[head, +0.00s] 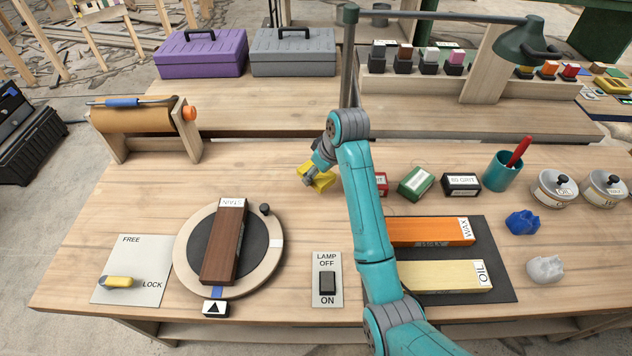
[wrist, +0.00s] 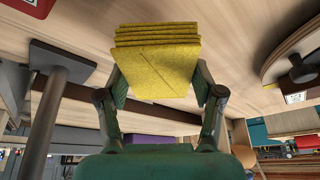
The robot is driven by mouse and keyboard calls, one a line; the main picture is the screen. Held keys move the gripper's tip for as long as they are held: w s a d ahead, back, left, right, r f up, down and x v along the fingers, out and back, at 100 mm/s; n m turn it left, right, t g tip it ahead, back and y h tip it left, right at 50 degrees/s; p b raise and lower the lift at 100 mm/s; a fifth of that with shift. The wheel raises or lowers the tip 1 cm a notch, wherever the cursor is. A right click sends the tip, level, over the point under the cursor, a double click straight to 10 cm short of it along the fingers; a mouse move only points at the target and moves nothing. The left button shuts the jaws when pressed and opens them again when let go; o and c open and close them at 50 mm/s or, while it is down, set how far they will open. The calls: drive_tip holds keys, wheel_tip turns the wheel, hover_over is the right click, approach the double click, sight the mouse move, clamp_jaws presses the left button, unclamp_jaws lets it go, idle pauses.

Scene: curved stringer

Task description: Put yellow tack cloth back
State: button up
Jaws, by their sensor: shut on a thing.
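A folded yellow tack cloth (head: 318,179) is at the end of my arm in the head view, over the middle of the workbench. In the wrist view the yellow cloth (wrist: 158,62) sits between both fingers of my gripper (wrist: 160,85), folded in several layers. My gripper (head: 318,168) is shut on it. In the head view my gripper partly covers the cloth, and I cannot tell whether the cloth touches the bench top.
Right of my arm are a red box (head: 381,184), a green box (head: 416,184), a 60 grit box (head: 461,184) and a teal cup (head: 502,172). A lamp post (head: 349,60) stands behind. A turntable (head: 188,250) holds a brown stain board (head: 224,245). Bench left of the gripper is clear.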

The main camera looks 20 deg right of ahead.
sight(318, 182)
drive_tip(key=shift+f, duration=2.05)
drive_tip(key=shift+f, duration=0.1)
drive_tip(key=o, duration=1.1)
